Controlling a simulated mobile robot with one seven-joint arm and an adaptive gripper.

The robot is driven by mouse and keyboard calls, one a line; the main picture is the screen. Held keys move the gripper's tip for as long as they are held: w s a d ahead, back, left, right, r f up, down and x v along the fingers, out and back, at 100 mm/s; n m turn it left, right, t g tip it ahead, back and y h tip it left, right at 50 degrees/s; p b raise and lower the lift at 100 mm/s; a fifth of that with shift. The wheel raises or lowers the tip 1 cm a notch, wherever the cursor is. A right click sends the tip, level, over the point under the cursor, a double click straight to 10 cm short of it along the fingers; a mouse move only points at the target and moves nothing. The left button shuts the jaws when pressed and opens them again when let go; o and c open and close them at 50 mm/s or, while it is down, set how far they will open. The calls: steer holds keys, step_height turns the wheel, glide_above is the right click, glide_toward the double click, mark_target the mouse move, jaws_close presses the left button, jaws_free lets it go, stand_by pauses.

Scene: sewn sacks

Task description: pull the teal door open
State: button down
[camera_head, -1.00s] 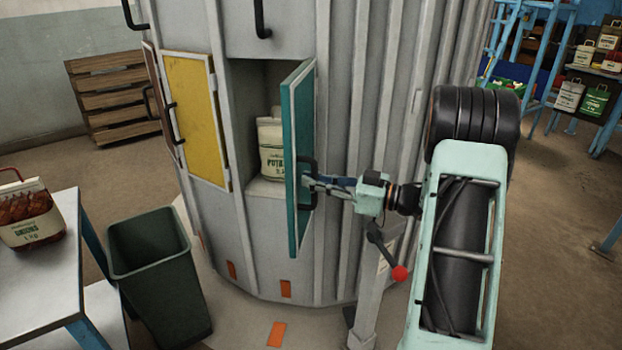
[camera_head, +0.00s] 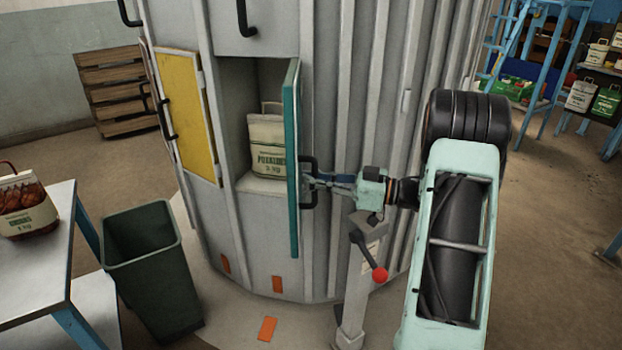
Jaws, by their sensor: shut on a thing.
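The teal door (camera_head: 292,150) stands swung out from the grey ribbed drum, seen nearly edge-on. Its black handle (camera_head: 308,164) is on the right-hand side of the panel. My gripper (camera_head: 312,182) is shut on this handle, coming from the right. Behind the door is an open compartment (camera_head: 236,95) with a cream sack (camera_head: 266,142) with green print standing on its floor. The door's edge hides part of the sack and the compartment's right side.
A yellow door (camera_head: 187,115) is shut to the left of the compartment. A lever with a red knob (camera_head: 380,274) stands on a grey post below my gripper. A dark green bin (camera_head: 150,265) and a table (camera_head: 40,262) with an onion sack (camera_head: 25,205) are at left. A wooden crate stack (camera_head: 115,92) stands behind.

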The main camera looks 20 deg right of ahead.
steer(key=shift+s+f, duration=0.2)
stand_by(0.3)
steer(key=c, duration=2.3)
jaws_free()
steer(key=shift+o, duration=0.2)
steer(key=shift+r, duration=0.15)
steer(key=v, duration=1.2)
steer(key=shift+w+d, duration=0.1)
